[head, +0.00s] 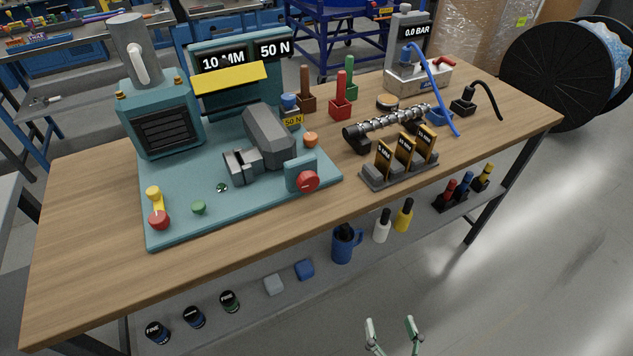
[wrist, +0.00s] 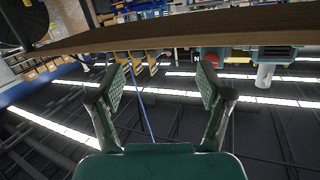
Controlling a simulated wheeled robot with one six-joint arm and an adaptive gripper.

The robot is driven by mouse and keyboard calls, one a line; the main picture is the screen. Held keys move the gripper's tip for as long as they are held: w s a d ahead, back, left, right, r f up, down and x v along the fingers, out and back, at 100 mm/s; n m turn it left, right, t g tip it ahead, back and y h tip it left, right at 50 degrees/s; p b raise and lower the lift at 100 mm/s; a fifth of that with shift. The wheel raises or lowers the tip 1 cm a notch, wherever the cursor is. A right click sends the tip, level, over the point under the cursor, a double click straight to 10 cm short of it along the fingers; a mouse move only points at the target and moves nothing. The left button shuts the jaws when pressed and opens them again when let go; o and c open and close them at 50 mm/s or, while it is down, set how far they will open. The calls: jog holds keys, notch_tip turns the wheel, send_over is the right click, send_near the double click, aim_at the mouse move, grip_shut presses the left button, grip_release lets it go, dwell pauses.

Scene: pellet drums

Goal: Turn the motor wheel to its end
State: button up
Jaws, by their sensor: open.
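A red round wheel (head: 308,181) is mounted on a teal block at the front right corner of the teal machine on the bench. A red knob (head: 159,220) with a yellow lever sits at the machine's front left; I cannot tell for certain which is the motor wheel. My gripper (head: 392,330) is open and empty, low in front of the bench, apart from both. The wrist view looks upside down, with the open fingers (wrist: 160,82) below the bench edge and a red round part (wrist: 212,54) small beyond the right finger.
A lower shelf holds a blue mug (head: 343,245), bottles and small jars.

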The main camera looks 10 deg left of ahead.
jog(key=w+a+r+n+y, duration=0.1)
jog(key=w+a+r+y, duration=0.15)
jog(key=w+a, duration=0.2)
jog(key=w+a+r+n+y, duration=0.1)
jog(key=w+a+r, duration=0.2)
jog(key=w, duration=0.3)
jog(key=n+y, duration=0.2)
jog(key=y, duration=0.1)
send_near(310, 185)
jog(key=shift+g, duration=0.4)
jog(key=x, duration=1)
jog(key=shift+w+r, duration=0.3)
jog(key=shift+w, duration=0.05)
jog(key=c, duration=1.2)
